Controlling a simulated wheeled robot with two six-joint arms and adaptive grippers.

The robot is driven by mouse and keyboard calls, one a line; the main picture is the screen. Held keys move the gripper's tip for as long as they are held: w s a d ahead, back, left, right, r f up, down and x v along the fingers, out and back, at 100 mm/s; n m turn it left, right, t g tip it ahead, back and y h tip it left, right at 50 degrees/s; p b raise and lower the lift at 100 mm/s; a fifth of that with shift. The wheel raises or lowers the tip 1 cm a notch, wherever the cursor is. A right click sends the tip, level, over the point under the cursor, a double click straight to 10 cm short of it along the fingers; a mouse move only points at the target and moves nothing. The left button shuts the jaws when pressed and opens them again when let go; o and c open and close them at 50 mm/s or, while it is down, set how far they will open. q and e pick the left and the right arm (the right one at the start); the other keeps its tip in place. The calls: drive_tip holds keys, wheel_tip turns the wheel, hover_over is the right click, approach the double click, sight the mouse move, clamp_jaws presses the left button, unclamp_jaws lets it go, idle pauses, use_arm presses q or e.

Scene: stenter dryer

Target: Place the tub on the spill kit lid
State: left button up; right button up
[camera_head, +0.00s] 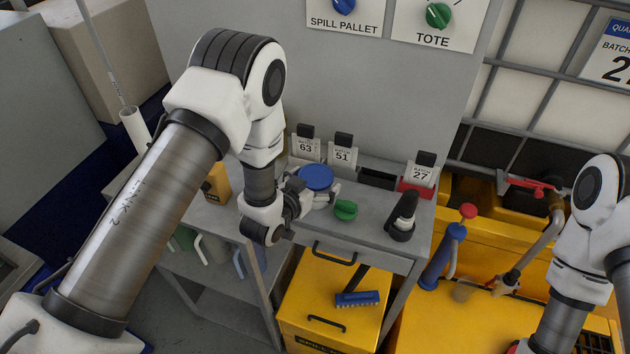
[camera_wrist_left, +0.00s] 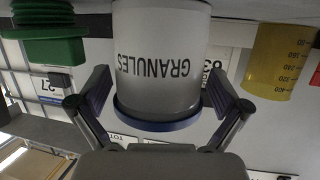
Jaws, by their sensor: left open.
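The tub (camera_wrist_left: 160,55) is a grey-white cylinder marked GRANULES, with a blue lid that shows in the head view (camera_head: 316,177). It stands on the grey bench top. The spill kit lid (camera_head: 312,288) is the yellow top of a box below the bench front, with a dark handle. My right arm shows at the right; its gripper is out of frame.
A blue brush (camera_head: 357,298) lies on the right part of the spill kit lid. A green object (camera_head: 345,210) and a black device (camera_head: 402,218) stand on the bench (camera_head: 375,236) right of the tub. Batch cards line the back.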

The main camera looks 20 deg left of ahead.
use_arm(q)
drive_tip(key=shift+s, duration=0.1)
drive_tip(key=c, duration=1.5)
